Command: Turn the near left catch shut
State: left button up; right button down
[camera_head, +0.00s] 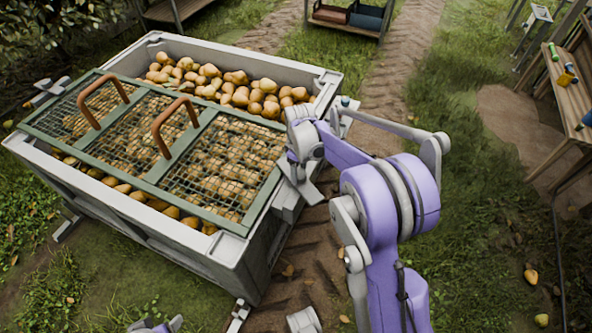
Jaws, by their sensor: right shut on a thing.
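A grey bin (190,237) full of pears stands at the left and middle. A green-framed mesh lid (151,187) with two brown handles covers its near part. My right gripper (298,178) is at the bin's right rim, beside the lid's right end. It is shut on what looks like a grey catch (310,194); the fingers and wrist hide most of it, so its turn angle is unclear. Another grey catch (48,90) sits at the lid's left end. A small part of my left arm (155,326) shows at the bottom edge; its jaws cannot be made out.
Pears (235,90) lie open behind the lid. A wooden bench (570,90) with small tools stands at the right. A low rack with crates (368,18) stands at the back. Grass and a dirt track right of the bin are mostly clear.

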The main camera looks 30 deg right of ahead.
aim_at(299, 173)
jog(key=n, duration=0.6)
jog(key=shift+p, duration=0.3)
jog(key=shift+n, duration=0.3)
jog(key=shift+c, duration=0.6)
grip_release()
notch_tip(299, 173, up, 11)
jog(key=p, duration=0.2)
